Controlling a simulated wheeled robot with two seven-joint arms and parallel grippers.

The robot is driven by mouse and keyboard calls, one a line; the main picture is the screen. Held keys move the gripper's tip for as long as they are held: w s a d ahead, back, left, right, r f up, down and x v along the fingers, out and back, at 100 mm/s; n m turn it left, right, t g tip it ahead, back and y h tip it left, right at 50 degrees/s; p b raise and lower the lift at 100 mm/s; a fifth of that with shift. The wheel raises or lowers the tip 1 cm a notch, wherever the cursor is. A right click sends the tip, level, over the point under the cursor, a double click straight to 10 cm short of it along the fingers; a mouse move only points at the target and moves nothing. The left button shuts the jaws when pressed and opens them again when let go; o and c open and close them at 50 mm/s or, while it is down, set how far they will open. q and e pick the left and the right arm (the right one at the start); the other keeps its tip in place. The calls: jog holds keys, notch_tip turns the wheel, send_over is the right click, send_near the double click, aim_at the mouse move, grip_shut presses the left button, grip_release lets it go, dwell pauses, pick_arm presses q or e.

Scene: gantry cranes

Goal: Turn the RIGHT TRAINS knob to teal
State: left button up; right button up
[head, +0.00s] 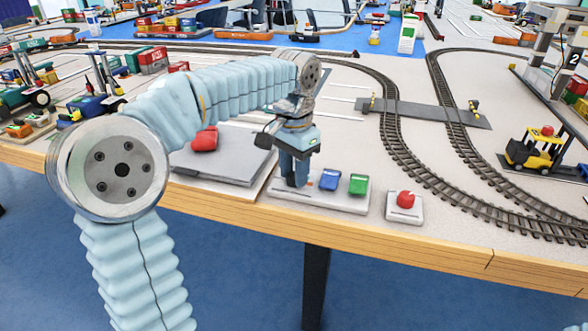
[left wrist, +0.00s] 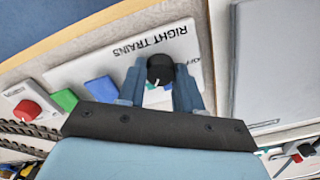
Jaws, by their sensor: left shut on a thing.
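The RIGHT TRAINS panel (head: 345,201) is a white plate at the table's front edge. In the left wrist view the panel (left wrist: 85,68) appears upside down, with its RIGHT TRAINS lettering readable. The knob (left wrist: 160,68) is black and round with a white pointer line toward the bottom of that view. My left gripper (head: 294,180) points down over the panel's left part. In the left wrist view its blue fingers (left wrist: 159,82) stand on both sides of the knob, shut on it. The fingers hide the knob in the head view and cover most colour marks. My right gripper is not in view.
Blue (head: 330,179) and green (head: 358,184) blocks sit on the panel right of my gripper. A red button (head: 405,199) on a white base stands further right. Train tracks (head: 440,150) curve behind.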

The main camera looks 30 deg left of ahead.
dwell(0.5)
pick_arm(q)
jog(key=o, duration=1)
jog(key=shift+o, duration=0.2)
notch_tip(320, 180, up, 14)
jog(key=shift+f, duration=0.1)
